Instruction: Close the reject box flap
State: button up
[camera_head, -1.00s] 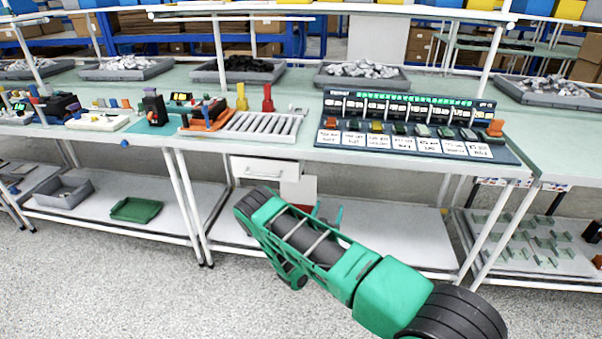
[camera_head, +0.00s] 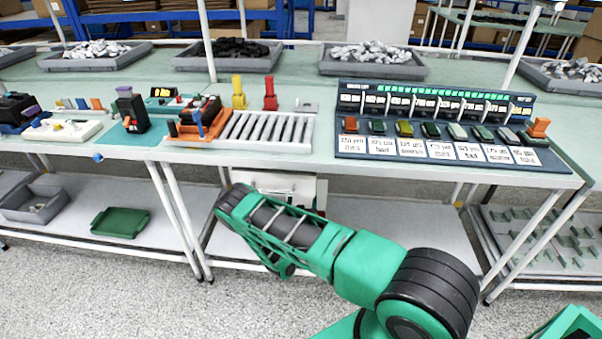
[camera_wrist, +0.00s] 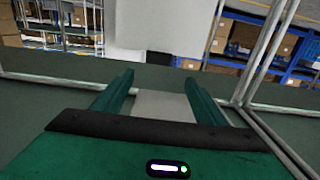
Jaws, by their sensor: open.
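I cannot tell whether these are the reject box, and no flap can be made out for sure. In the wrist view my gripper (camera_wrist: 159,78) is open, its two green fingers apart. A pale grey surface (camera_wrist: 165,105) shows between and beyond the fingers; nothing is seen gripped. I cannot make out my gripper in the head view.
The bench holds a roller tray (camera_head: 268,130), a breaker test panel (camera_head: 440,145) and grey parts trays (camera_head: 372,62). A green tray (camera_head: 120,222) lies on the lower shelf. White bench legs (camera_head: 182,222) stand near my arm.

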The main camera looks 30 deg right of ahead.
jog(key=x, duration=1.1)
jog(key=shift+d, duration=0.25)
jog(key=shift+r, duration=0.1)
